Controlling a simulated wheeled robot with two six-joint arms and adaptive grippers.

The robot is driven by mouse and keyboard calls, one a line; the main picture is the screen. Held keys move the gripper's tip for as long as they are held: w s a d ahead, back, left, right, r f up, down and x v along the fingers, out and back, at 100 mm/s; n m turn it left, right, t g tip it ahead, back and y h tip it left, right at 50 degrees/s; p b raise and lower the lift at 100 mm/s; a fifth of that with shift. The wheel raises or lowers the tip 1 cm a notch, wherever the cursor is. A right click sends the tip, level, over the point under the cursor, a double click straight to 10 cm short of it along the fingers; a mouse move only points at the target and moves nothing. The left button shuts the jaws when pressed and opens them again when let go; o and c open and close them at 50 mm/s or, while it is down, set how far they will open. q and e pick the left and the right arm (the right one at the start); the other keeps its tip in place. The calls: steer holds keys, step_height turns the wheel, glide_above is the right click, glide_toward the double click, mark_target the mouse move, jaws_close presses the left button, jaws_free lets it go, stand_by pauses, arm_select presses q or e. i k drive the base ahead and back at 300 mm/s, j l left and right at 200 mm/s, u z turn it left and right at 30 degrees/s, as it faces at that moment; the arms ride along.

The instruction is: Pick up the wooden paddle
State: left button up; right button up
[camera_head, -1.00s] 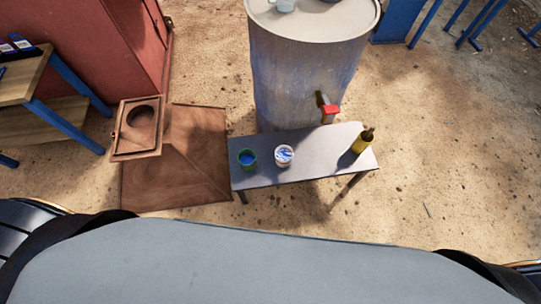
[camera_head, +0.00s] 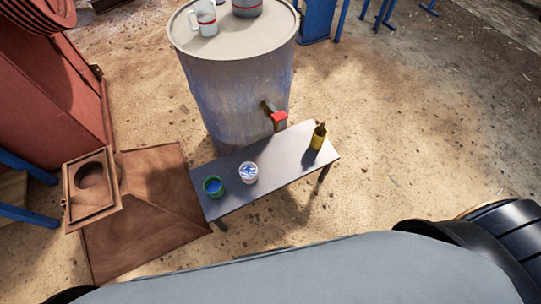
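I cannot make out a wooden paddle in the camera_head view. Neither of my grippers shows in this view, so I cannot see whether they are open or shut. The only small items on the low grey bench (camera_head: 281,172) are a green cup (camera_head: 213,186) with blue inside, a white tub (camera_head: 248,172) with blue marks, and a yellow bottle (camera_head: 318,138) with a dark top.
A tall metal drum (camera_head: 237,90) with a red-handled tap (camera_head: 279,118) stands behind the bench, with a white mug (camera_head: 205,18) and a grey pot (camera_head: 247,7) on top. A rusty machine part (camera_head: 92,190) stands at left. Sandy ground is open at right.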

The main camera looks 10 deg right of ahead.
mark_target(323, 123)
steer(key=i+l+u, duration=0.15)
steer(key=l, duration=0.5)
steer(key=i+l+u, duration=0.15)
steer(key=l, duration=0.5)
steer(key=l+u, duration=0.15)
steer(key=l, duration=0.5)
steer(key=i, duration=0.1)
